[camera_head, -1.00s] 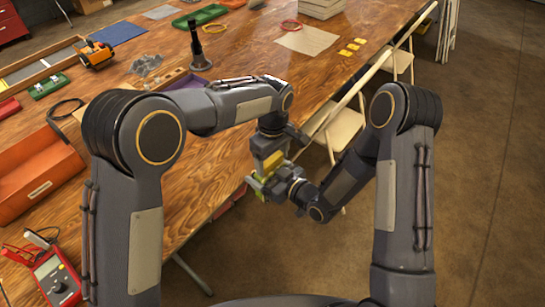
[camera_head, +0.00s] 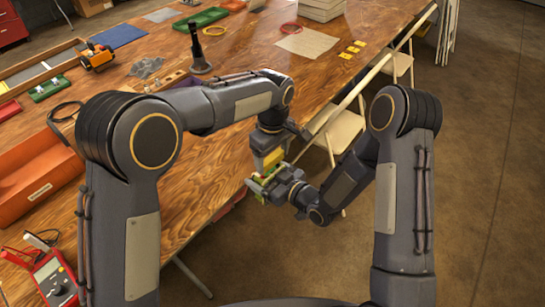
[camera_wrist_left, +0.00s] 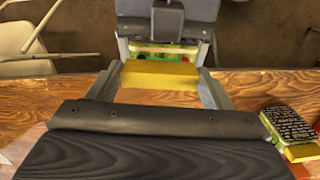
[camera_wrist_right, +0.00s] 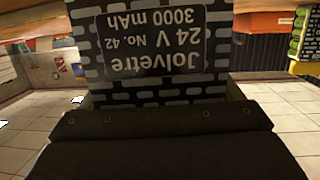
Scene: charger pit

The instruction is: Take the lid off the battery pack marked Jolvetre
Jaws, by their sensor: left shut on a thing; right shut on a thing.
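The Jolvetre pack (camera_wrist_right: 150,55) has a dark brick-patterned label, reading upside down in the right wrist view. My right gripper (camera_head: 266,182) is shut on it and holds it off the table's near edge. My left gripper (camera_head: 271,158) is shut on the yellow lid (camera_wrist_left: 160,75). The lid looks apart from that end, but the size of the gap is hard to tell. The grippers face each other closely, and hide much of the pack.
Another green pack (camera_wrist_left: 288,124) with a dark label and yellow end lies on the wooden table (camera_head: 225,165). An orange tray (camera_head: 38,180) and a red multimeter (camera_head: 53,280) are at left. A folding chair (camera_head: 340,130) stands beyond the grippers.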

